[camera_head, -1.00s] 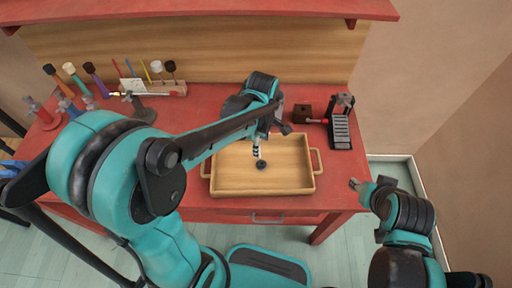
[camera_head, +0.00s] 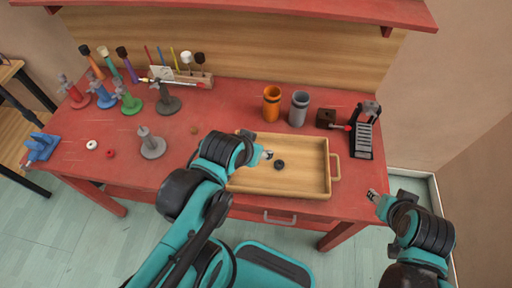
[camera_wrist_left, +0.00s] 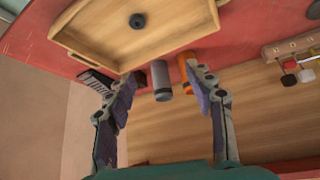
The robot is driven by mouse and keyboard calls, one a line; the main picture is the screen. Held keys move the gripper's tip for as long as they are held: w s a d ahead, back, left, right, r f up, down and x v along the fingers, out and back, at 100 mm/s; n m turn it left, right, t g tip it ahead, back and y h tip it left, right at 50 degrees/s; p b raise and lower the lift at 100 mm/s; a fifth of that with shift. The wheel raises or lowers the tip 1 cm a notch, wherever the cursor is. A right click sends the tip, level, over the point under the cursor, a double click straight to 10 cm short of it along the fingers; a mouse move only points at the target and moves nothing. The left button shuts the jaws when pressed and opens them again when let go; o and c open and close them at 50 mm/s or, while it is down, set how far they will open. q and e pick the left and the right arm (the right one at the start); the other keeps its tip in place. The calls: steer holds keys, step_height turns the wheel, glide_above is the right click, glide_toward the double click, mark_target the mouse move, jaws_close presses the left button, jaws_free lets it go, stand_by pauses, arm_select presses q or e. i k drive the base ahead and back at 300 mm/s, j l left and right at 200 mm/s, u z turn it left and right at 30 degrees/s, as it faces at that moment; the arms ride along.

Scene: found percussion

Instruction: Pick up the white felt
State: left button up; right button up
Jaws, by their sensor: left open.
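The white felt (camera_head: 92,145) is a small white ring lying on the red workbench at the left, beside a small red ring (camera_head: 111,153). My left gripper (camera_head: 268,155) is over the left part of the wooden tray (camera_head: 333,192), far to the right of the white felt. In the left wrist view its two fingers (camera_wrist_left: 155,88) are spread apart with nothing held between them. The white felt does not show in that view. My right gripper (camera_head: 372,195) is off the bench's front right corner; its fingers are too small to judge.
A black ring (camera_head: 279,164) lies in the tray. A grey stand (camera_head: 152,145) stands between the tray and the white felt, with several coloured stands behind. Orange (camera_head: 271,104) and grey (camera_head: 298,108) cylinders stand behind the tray. The bench around the white felt is fairly clear.

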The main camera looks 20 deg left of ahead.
mark_target(92, 145)
steer(key=u, duration=2.55)
steer(key=z, duration=0.65)
steer(key=i+j+z, duration=0.15)
steer(key=z, duration=0.25)
steer(key=j+z, duration=0.4)
steer(key=i+j+z, duration=0.1)
steer(key=j+z, duration=0.55)
steer(key=z, duration=0.15)
steer(key=j, duration=0.6)
steer(key=k+j+z, duration=0.15)
steer(key=j, duration=0.45)
steer(key=k+j, duration=0.1)
steer(key=j, duration=0.45)
steer(key=j+z, duration=0.05)
